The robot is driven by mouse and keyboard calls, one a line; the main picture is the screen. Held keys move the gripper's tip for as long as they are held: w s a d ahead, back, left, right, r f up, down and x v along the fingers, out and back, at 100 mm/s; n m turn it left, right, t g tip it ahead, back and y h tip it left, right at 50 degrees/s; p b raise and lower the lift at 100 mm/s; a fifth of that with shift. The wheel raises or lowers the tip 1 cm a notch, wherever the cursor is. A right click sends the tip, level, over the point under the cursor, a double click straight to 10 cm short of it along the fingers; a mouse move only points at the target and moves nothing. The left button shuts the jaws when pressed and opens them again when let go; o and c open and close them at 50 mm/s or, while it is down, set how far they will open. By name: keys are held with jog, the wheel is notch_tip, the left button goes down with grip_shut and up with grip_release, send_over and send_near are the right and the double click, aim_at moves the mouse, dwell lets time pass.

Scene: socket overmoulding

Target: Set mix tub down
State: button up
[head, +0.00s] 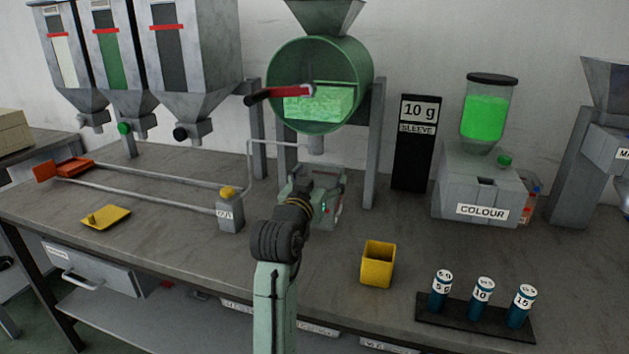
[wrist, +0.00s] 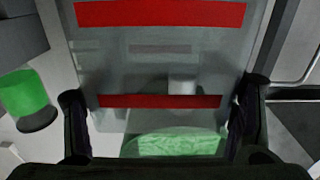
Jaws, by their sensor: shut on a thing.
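The mix tub (wrist: 158,60) is a grey, see-through tub with two red bands, and it fills the middle of the wrist view. My gripper (wrist: 165,105) has one dark finger on each side of it and is shut on it. In the head view my gripper (head: 318,190) is below the outlet of the green mixer drum (head: 320,62), over the back of the bench. There my gripper and wrist hide most of the tub, so I cannot tell whether its base touches the bench. Green material shows low in the wrist view; I cannot tell whether it is in the tub.
A yellow open cup (head: 376,265) and a black rack (head: 470,325) with several blue-white cylinders stand at front right. The colour unit (head: 480,190) is at back right. A grey block on rails (head: 230,212) and a yellow tray (head: 106,217) are left. Bench (head: 180,260) is clear at front left.

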aim_at(313, 170)
jog(key=w, duration=0.2)
jog(key=w+a, duration=0.1)
jog(key=w, duration=0.1)
jog(key=w+p, duration=0.1)
jog(key=w, duration=0.1)
jog(key=shift+a+f, duration=0.2)
jog(key=shift+f, duration=0.05)
jog(key=shift+w+f, duration=0.1)
jog(key=shift+f, duration=0.05)
jog(key=shift+f+p, duration=0.4)
jog(key=shift+f, duration=1.4)
jog(key=o, duration=1.5)
jog(key=shift+s+a, duration=0.1)
jog(key=shift+s, duration=0.2)
jog(key=b+v, duration=0.2)
jog(key=v, duration=0.9)
jog(key=shift+s+r+b, duration=0.2)
jog(key=shift+r+b, duration=0.05)
jog(key=shift+b, duration=0.1)
